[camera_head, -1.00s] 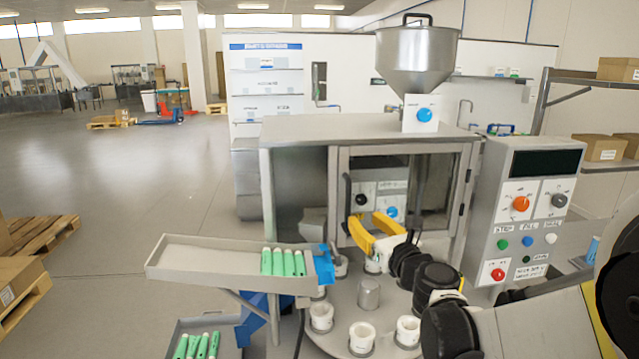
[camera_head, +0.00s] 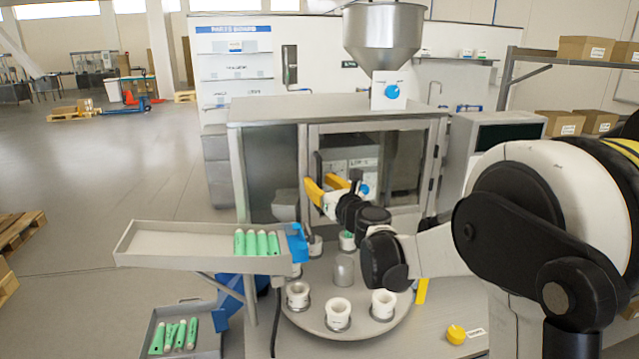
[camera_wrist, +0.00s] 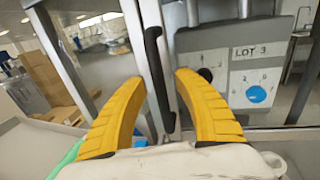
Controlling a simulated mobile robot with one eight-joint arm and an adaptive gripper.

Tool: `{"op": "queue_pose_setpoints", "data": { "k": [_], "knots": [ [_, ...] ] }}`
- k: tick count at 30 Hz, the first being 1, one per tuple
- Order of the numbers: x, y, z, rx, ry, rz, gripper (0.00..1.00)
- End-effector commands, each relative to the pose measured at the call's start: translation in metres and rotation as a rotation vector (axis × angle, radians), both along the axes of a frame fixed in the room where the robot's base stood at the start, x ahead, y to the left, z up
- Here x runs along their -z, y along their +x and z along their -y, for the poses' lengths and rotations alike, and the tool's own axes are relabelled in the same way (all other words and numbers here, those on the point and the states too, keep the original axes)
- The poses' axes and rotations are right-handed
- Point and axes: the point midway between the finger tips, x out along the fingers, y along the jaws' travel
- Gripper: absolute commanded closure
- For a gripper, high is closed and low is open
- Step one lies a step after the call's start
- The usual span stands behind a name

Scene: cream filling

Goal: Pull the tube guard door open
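The tube guard door (camera_head: 380,128) is a grey-framed clear panel on the front of the machine, and it looks shut. Its black upright handle (camera_head: 317,163) is on the left side of the frame. My gripper (camera_head: 327,182) is in front of the handle, with its yellow fingers spread apart. In the wrist view the handle (camera_wrist: 157,75) stands between the two open fingers (camera_wrist: 158,82), with a visible gap on each side. I cannot tell how deep between the fingers it lies. The lower part of the door is hidden behind my gripper and wrist.
A tray with green tubes (camera_head: 150,245) juts out at the left. A round turntable (camera_head: 310,322) with white cups lies below my gripper. A lower bin (camera_head: 205,340) holds more tubes. A yellow button (camera_head: 456,334) is at the right front. Open floor lies at the left.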

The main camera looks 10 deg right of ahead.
Motion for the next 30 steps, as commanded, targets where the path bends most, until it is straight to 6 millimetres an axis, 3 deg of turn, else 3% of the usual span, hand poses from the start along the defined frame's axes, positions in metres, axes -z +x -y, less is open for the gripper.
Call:
{"op": "queue_pose_setpoints", "data": {
  "k": [1, 4, 12, 17, 23, 30],
  "knots": [
    [0.000, 0.000, 0.000, 0.000, 0.000, 0.000, 0.68],
    [0.000, 0.000, 0.000, 0.000, 0.000, 0.000, 0.99],
    [0.000, -0.002, 0.001, -0.004, 0.000, 0.000, 1.00],
    [0.000, -0.015, 0.003, -0.037, -0.001, 0.000, 1.00],
    [0.000, -0.053, 0.014, -0.141, -0.001, 0.001, 1.00],
    [0.000, -0.113, 0.036, -0.346, -0.001, 0.001, 1.00]
  ]
}}
